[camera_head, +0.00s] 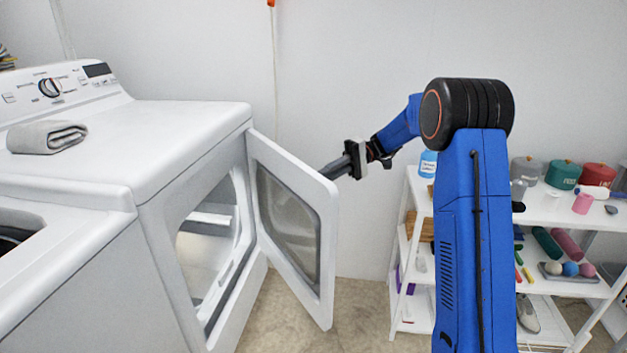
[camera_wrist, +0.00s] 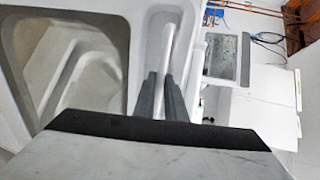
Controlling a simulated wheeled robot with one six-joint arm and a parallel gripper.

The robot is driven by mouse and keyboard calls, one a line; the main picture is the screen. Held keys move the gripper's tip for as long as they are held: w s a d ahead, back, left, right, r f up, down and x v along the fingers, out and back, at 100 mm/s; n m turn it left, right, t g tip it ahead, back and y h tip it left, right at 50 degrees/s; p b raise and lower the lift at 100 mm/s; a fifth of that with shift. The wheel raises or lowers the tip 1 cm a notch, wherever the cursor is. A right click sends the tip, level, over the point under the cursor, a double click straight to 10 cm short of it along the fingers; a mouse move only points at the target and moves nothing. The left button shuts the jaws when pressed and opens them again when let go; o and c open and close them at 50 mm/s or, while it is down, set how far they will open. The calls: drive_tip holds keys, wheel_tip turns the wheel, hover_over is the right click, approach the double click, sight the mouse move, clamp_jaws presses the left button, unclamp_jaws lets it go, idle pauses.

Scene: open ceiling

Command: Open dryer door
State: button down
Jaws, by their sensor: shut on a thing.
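The white dryer (camera_head: 190,130) stands at the left with its door (camera_head: 325,250) swung well out from the front, on a hinge at its left side. The door has a glass window (camera_head: 288,220), and the opening (camera_head: 205,245) shows behind it. My gripper (camera_head: 332,170) reaches from the right to the door's upper outer edge. The exact contact at the fingertips is partly hidden in the head view.
A folded grey cloth (camera_head: 47,137) lies on the dryer top. A white shelf (camera_head: 545,210) with bottles, canisters and small items stands at the right, behind my arm. A bare floor strip (camera_head: 350,300) lies between the door and the shelf. The wall is close behind.

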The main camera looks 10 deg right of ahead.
drive_tip(key=shift+w+d+n+g, duration=0.2)
drive_tip(key=shift+w+d, duration=0.1)
drive_tip(key=shift+d, duration=0.2)
drive_tip(key=shift+w+d+n+g, duration=0.1)
drive_tip(key=shift+w+d+g, duration=0.15)
drive_tip(key=shift+d, duration=0.2)
drive_tip(key=c, duration=1.8)
unclamp_jaws()
